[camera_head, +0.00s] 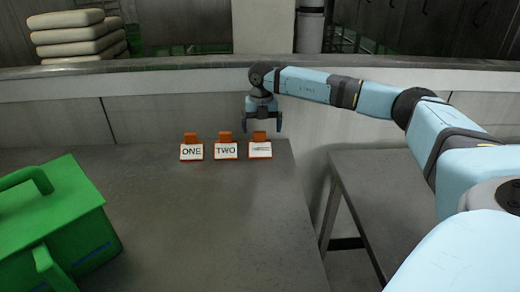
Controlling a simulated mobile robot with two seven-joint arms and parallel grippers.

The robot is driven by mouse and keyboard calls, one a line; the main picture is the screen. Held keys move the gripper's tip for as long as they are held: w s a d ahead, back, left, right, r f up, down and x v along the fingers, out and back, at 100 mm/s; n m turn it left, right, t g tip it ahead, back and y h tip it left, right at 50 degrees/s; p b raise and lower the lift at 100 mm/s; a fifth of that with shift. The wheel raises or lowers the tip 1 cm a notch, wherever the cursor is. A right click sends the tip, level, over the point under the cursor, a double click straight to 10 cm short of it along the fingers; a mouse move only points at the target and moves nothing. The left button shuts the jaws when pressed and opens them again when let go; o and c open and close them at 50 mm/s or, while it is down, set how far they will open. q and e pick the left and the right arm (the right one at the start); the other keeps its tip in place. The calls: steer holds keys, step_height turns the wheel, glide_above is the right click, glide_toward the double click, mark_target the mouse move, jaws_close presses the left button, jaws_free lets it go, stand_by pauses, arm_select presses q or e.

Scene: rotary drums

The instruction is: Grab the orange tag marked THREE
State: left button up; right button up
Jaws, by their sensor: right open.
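Three orange tags with white label plates stand in a row near the back right of the grey table. The left tag (191,149) reads ONE and the middle tag (226,148) reads TWO. The label on the right tag (260,149) is too small to read clearly; it is the remaining one of the row. My right gripper (263,126) points down, open and empty, just above and behind the right tag. Its fingers are spread to either side of that tag's top in the picture; I see no contact. My left gripper is not in view.
The tags stand on the grey table (200,220), whose right edge is close to the right tag. A green box with handles (75,215) sits at the left. A second table (375,200) stands at the right beyond a gap. A low wall (170,105) runs behind.

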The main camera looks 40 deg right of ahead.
mark_target(260, 141)
steer(key=f, duration=0.3)
steer(key=f+b, duration=0.1)
steer(key=f, duration=0.1)
steer(key=shift+w+a+f, duration=0.1)
steer(key=shift+a+f, duration=0.2)
steer(key=shift+f, duration=0.05)
steer(key=shift+r, duration=0.1)
steer(key=shift+c, duration=0.2)
steer(key=c, duration=0.8)
